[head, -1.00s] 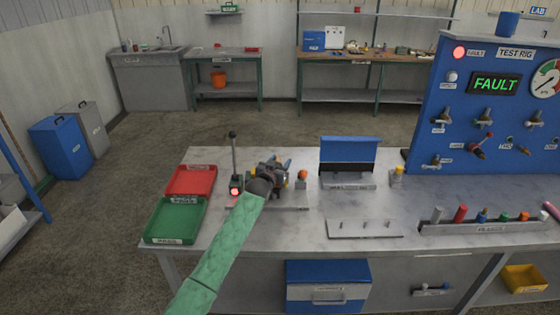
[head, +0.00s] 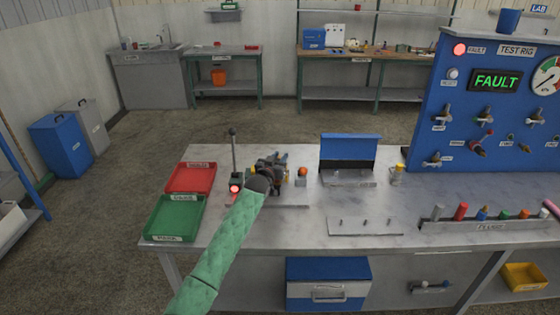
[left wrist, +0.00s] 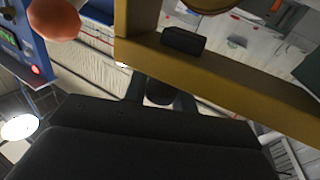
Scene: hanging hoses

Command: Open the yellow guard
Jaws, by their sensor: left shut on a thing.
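The yellow guard shows large in the left wrist view (left wrist: 240,85) as a flat, dull-yellow frame with an open middle. One dark finger pad lies inside its opening and the other outside, with the frame's bar between them. My left gripper (left wrist: 172,66) is shut on that bar. In the head view my left gripper (head: 272,172) is over the fixture on the bench, beside the black-knobbed lever, and hides most of the guard. The guard's hinge and how far it is open cannot be made out. My right gripper is not in view.
An upright lever (head: 233,150) with a lit red lamp (head: 235,188) stands just left of the gripper. Red (head: 191,178) and green (head: 160,218) trays lie further left. An orange knob (head: 302,173) and an open blue box (head: 350,148) stand right.

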